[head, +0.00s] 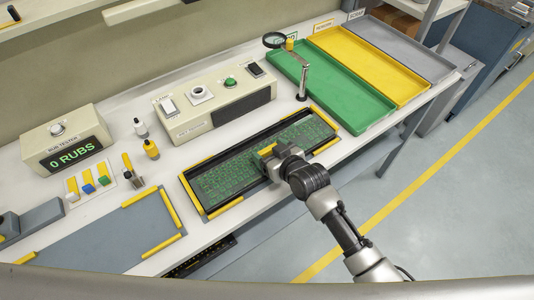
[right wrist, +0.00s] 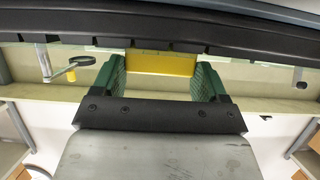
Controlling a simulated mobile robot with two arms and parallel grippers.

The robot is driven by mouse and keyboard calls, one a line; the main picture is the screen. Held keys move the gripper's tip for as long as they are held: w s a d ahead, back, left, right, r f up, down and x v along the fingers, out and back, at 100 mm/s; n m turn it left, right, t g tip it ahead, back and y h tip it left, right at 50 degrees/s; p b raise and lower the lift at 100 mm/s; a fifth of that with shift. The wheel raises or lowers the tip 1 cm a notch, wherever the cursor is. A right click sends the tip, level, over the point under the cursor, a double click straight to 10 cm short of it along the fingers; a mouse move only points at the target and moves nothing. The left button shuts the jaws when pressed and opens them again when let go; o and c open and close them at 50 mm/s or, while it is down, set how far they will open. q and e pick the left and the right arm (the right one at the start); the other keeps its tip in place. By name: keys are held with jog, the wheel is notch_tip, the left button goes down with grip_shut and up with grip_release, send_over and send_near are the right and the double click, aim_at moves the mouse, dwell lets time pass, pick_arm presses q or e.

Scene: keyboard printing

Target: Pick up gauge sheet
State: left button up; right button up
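A green sheet with a fine pattern (head: 220,183) lies in a long dark frame with yellow edge strips on the bench in the head view; I take it for the gauge sheet. My right gripper (head: 268,153) is down over the sheet's middle, at a small yellow block. In the right wrist view, this yellow block (right wrist: 160,62) sits between the two green-padded fingers (right wrist: 160,78), which are wide apart. Whether the pads press on it is hard to tell. The gripper and arm hide part of the sheet. My left gripper is not in view.
Behind the frame stands a beige box with buttons (head: 215,107). A green tray (head: 350,113), a yellow tray (head: 393,88) and a grey tray (head: 425,55) lie at the back right. A "0 RUBS" tester (head: 63,140) and small bottles (head: 151,149) stand left. A grey mat (head: 105,243) lies front left.

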jog(key=shift+c, duration=1.1)
jog(key=shift+r, duration=0.1)
